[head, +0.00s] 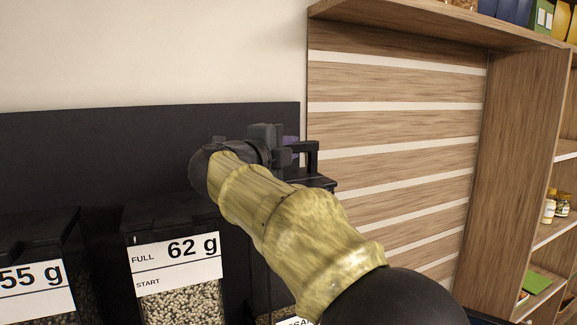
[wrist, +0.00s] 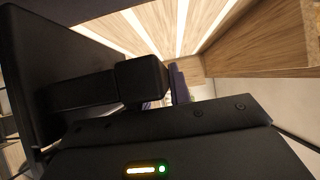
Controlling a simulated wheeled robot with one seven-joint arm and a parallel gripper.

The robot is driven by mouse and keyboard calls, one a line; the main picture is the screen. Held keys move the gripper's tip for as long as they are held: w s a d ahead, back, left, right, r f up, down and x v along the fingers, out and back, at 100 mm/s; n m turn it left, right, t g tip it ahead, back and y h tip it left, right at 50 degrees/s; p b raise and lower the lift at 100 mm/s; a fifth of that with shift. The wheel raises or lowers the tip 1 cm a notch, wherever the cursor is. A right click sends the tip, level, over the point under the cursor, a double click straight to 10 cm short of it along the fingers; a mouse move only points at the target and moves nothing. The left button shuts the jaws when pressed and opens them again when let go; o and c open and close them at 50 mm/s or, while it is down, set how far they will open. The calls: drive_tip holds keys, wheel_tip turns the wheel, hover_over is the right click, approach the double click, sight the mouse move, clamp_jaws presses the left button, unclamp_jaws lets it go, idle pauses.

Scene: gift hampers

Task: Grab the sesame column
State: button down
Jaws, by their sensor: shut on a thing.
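The sesame column (head: 260,280) is a dark bin with a clear lower part, mostly hidden behind my yellow arm in the head view. Only part of its white label, with letters like "ESAM", shows at the bottom edge. My gripper (head: 292,150) is at the top of this column, shut on its black upper part by the handle-like bracket (head: 312,148). The exact contact is hidden. In the wrist view my gripper (wrist: 172,82) fills the lower part, with a black finger and a small purple piece beyond it.
Left of it stands a bin of pale beans (head: 182,302) labelled "FULL 62 g", and another bin (head: 38,290) reading "55 g". A black back panel (head: 100,150) stands behind them. A slatted wood panel (head: 395,140) and shelves (head: 520,170) with jars are at right.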

wheel_tip(320, 180, up, 8)
drive_tip(key=shift+s+r, duration=0.1)
drive_tip(key=shift+r, duration=0.05)
idle(0.3)
idle(0.5)
